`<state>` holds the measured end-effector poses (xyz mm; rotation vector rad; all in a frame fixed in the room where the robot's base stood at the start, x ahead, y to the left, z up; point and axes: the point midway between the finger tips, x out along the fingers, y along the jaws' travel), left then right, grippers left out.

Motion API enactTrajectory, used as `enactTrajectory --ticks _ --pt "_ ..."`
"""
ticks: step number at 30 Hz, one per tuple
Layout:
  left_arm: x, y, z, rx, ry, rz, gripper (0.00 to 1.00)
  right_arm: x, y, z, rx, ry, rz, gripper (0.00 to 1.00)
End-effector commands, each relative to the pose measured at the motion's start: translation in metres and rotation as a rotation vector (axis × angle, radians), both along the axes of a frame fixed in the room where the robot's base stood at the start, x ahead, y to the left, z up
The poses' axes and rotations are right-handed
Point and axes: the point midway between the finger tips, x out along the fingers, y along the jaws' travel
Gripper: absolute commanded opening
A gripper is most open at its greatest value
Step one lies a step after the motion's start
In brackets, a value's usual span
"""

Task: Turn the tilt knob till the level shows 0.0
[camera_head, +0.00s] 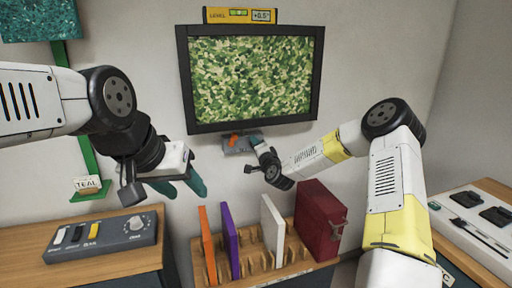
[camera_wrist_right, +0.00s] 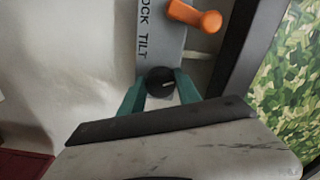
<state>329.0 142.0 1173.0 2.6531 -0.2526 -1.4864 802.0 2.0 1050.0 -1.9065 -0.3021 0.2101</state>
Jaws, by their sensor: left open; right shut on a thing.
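The yellow level (camera_head: 240,15) sits on top of the framed green camouflage panel (camera_head: 250,78); its display appears to read +0.5°. Below the panel is a grey bracket (camera_head: 240,146) with an orange lever. In the right wrist view, the dark round tilt knob (camera_wrist_right: 160,80) sits on the bracket under the printed "TILT" label, with the orange lever (camera_wrist_right: 195,16) beyond it. My right gripper (camera_wrist_right: 160,92) is shut on the knob, one teal finger on each side. In the head view its fingertips are hidden. My left gripper (camera_head: 188,185) is open and empty, left of the bracket.
A rack (camera_head: 262,262) with orange, purple, white and dark red upright pieces stands below. A grey control box (camera_head: 105,236) with a dial is on the left wooden top. A white panel with black parts (camera_head: 478,222) lies at right. A green post (camera_head: 88,150) stands at left.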

Motion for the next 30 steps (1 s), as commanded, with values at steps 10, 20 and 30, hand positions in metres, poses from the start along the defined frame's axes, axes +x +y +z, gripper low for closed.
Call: enactTrajectory --ticks 10,20,30 --pt "0.0 0.0 0.0 0.0 0.0 0.0 0.5 -0.0003 -0.0003 -0.0009 0.23 0.078 -0.001 0.0" --pt "0.0 0.0 0.0 0.0 0.0 0.0 0.5 -0.0004 -0.0002 -0.0009 0.326 0.109 0.0 0.0" --pt "0.0 0.0 0.0 0.0 0.0 0.0 0.5 -0.0004 0.0001 -0.0009 0.338 0.113 0.0 0.0"
